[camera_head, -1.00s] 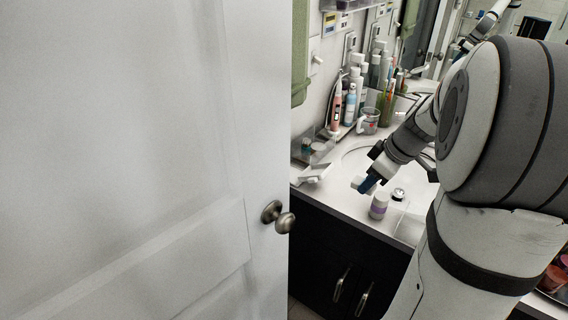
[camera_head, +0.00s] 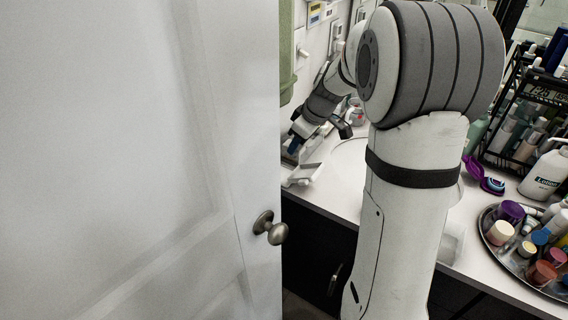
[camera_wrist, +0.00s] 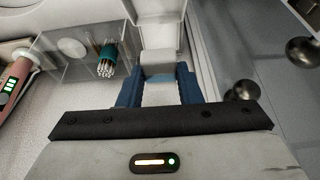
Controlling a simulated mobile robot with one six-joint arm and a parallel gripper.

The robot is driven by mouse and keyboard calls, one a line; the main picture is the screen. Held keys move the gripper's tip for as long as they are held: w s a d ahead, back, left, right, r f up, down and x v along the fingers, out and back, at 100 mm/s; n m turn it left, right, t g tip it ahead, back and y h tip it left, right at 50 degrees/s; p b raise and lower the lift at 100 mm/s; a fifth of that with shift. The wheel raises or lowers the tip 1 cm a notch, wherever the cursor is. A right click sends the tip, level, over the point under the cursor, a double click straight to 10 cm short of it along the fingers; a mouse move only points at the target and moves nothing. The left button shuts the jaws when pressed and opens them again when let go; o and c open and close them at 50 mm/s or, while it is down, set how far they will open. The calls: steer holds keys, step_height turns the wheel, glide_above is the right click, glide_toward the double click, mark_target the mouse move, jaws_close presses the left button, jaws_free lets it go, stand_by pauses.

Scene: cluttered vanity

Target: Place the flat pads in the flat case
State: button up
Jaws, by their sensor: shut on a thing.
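My gripper (camera_wrist: 158,86) has blue fingers shut on a pale, blocky item, the flat pads (camera_wrist: 160,66), which show between and just beyond the fingertips in the wrist view. In the head view my gripper (camera_head: 292,146) is at the left end of the counter, over or just behind the white flat case (camera_head: 303,174), which looks open. A white part of the case (camera_wrist: 162,22) also shows ahead of the fingers in the wrist view. I cannot tell whether the pads touch the case; they are hidden in the head view.
A clear organizer (camera_wrist: 100,38) with a white round item and a teal-banded bundle of sticks stands left of the fingers. A pink toothbrush (camera_wrist: 14,80) is farther left. The door (camera_head: 130,160) with its knob (camera_head: 268,228) stands close by. A crowded round tray (camera_head: 490,262) is at right.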

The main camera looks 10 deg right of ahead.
steer(key=w+a, duration=0.2)
steer(key=shift+w+a+r+p, duration=0.1)
steer(key=shift+w+a+p, duration=0.25)
steer(key=shift+p, duration=0.05)
glide_above(284, 176)
step_height(284, 176, down, 6)
steer(key=shift+s+d+r, duration=0.1)
steer(key=shift+s+d, duration=0.05)
step_height(284, 176, down, 5)
steer(key=shift+f, duration=0.15)
steer(key=shift+f+p, duration=0.2)
steer(key=shift+p, duration=0.3)
steer(key=shift+f, duration=0.15)
steer(key=shift+f+b, duration=0.15)
steer(key=shift+b, duration=0.15)
steer(key=o, duration=0.7)
